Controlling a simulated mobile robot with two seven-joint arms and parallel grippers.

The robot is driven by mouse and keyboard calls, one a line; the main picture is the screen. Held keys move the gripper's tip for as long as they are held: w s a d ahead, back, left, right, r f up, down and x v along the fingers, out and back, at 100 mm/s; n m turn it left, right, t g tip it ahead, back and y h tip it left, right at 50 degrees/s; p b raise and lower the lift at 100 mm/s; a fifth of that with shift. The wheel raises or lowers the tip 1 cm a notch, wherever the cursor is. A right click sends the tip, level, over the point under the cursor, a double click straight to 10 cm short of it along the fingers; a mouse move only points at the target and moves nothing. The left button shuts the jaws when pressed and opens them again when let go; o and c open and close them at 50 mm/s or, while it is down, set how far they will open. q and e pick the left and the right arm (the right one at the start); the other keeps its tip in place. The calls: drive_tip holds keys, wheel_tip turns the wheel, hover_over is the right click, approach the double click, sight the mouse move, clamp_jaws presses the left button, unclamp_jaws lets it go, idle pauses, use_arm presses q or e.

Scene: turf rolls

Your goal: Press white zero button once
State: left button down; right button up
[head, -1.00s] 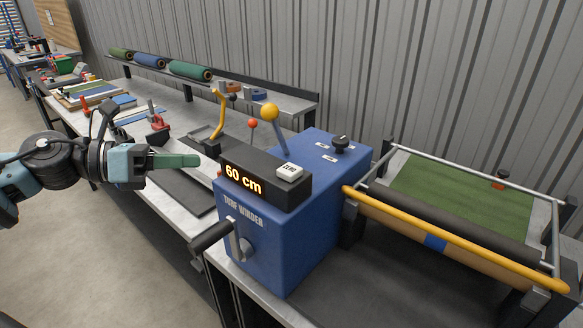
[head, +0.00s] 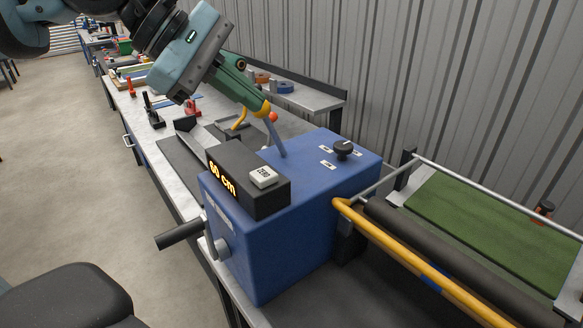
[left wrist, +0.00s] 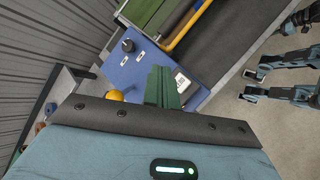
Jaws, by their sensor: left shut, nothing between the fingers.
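The white ZERO button (head: 263,176) sits on top of the black display box (head: 240,196), whose orange digits read 60 cm. The box is on the blue turf winder (head: 285,225). My left gripper (head: 262,106) is shut and empty, pointing down above and behind the button, apart from it. Its tip overlaps the yellow lever knob in the head view; contact cannot be told. In the left wrist view the green fingers (left wrist: 160,86) are together, with the button (left wrist: 181,82) just right of them. My right gripper is not recognisable in either view.
A lever (head: 274,135) rises from the winder close to my left fingertips. A black knob (head: 344,149) stands at the winder's back right. A crank handle (head: 180,234) sticks out at the front left.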

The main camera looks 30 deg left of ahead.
sight(256, 174)
use_arm(q)
drive_tip(key=shift+w+d+r, duration=0.1)
drive_tip(key=shift+w+d, duration=0.1)
drive_tip(key=shift+d, duration=0.15)
use_arm(e)
drive_tip(key=shift+w+d, duration=0.2)
drive_tip(key=shift+w, duration=0.05)
drive_tip(key=shift+a, duration=0.1)
use_arm(q)
drive_tip(key=shift+s+a, duration=0.1)
use_arm(e)
drive_tip(key=shift+s+a, duration=0.1)
drive_tip(key=shift+s, duration=0.15)
